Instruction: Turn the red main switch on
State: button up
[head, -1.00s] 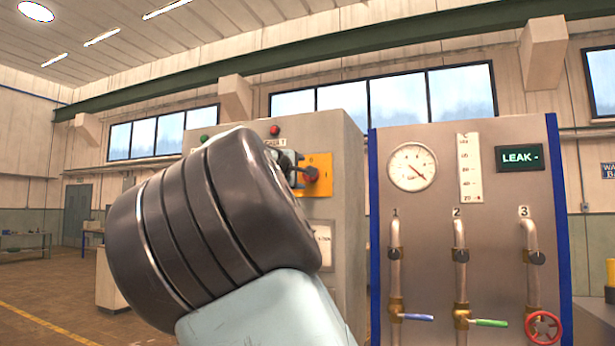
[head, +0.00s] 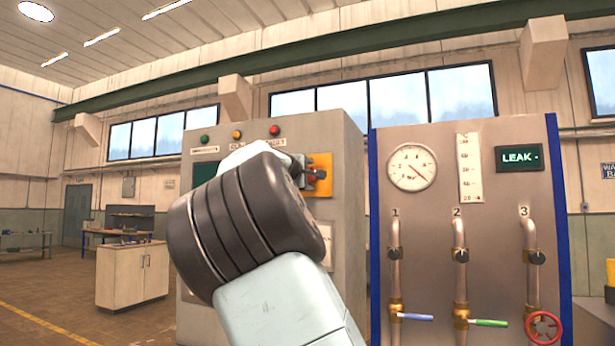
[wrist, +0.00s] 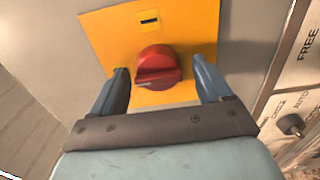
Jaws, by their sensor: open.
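The red main switch (wrist: 158,68) is a round red knob with a raised grip bar, on a yellow plate (wrist: 195,35). In the wrist view the bar lies roughly level in the picture. My gripper (wrist: 162,82) is open, with one finger on each side of the knob and a gap on both sides. I cannot tell how deep the fingers reach around it.
The grey cabinet (head: 345,215) carries green, amber and red lamps on top. To its right stands a panel (head: 430,240) with a gauge, three pipes, valve handles and a LEAK display (head: 519,157). A small black knob (wrist: 291,124) sits right of the switch.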

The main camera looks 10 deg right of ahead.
jog(key=c, duration=1)
jog(key=shift+c, duration=0.2)
jog(key=shift+f, duration=0.1)
jog(key=shift+m, duration=9)
